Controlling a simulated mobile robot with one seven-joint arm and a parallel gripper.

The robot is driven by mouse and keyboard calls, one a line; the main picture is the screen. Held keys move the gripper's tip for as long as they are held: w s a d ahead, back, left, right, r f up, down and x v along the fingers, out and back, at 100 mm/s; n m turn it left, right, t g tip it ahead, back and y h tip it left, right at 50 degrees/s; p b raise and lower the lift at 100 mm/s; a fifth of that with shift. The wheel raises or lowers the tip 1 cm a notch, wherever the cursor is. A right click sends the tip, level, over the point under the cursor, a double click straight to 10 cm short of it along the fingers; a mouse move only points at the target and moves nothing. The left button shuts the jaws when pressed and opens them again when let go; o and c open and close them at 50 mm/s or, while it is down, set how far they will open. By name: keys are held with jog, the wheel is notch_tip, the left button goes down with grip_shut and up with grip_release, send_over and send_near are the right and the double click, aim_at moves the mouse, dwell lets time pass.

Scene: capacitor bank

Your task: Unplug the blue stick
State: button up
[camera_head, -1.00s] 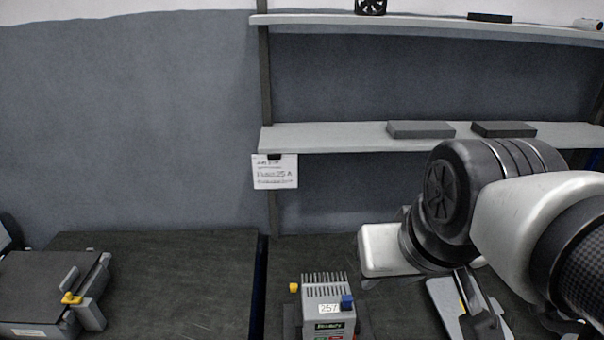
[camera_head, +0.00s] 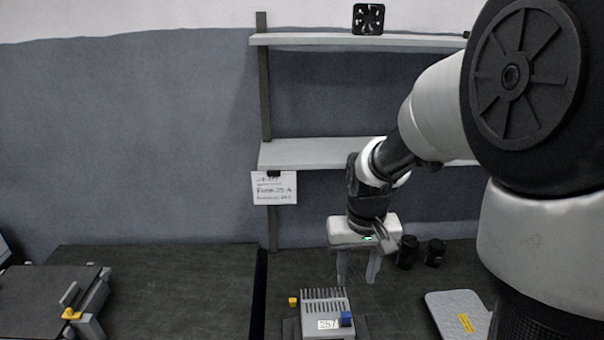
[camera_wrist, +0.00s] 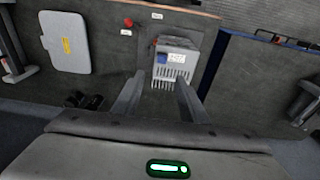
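The blue stick (camera_head: 346,319) is a small blue block on the right side of a grey finned device (camera_head: 322,302) with a white number label. In the wrist view the blue stick (camera_wrist: 162,58) shows at the upper left of the device (camera_wrist: 178,62), beyond my fingertips. My gripper (camera_head: 357,280) is above and behind the device, fingers pointing down, apart from the blue stick. In the wrist view my gripper (camera_wrist: 157,80) has its two fingers spread with nothing between them.
A yellow block (camera_head: 293,301) sits at the device's left. Two black cylinders (camera_head: 435,252) stand behind to the right. A grey panel with a yellow label (camera_head: 456,312) lies at right. A shelf (camera_head: 310,153) spans above the bench. The left bench top (camera_head: 170,285) is mostly clear.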

jog(key=g, duration=0.1)
send_near(346, 314)
jog(key=shift+w+d+f, duration=0.1)
jog(key=shift+w+d, duration=0.05)
jog(key=shift+w, duration=0.1)
jog(key=shift+f, duration=0.1)
notch_tip(346, 314, down, 9)
jog(key=b, duration=0.6)
dwell(1.0)
grip_shut()
jog(key=shift+r, duration=0.25)
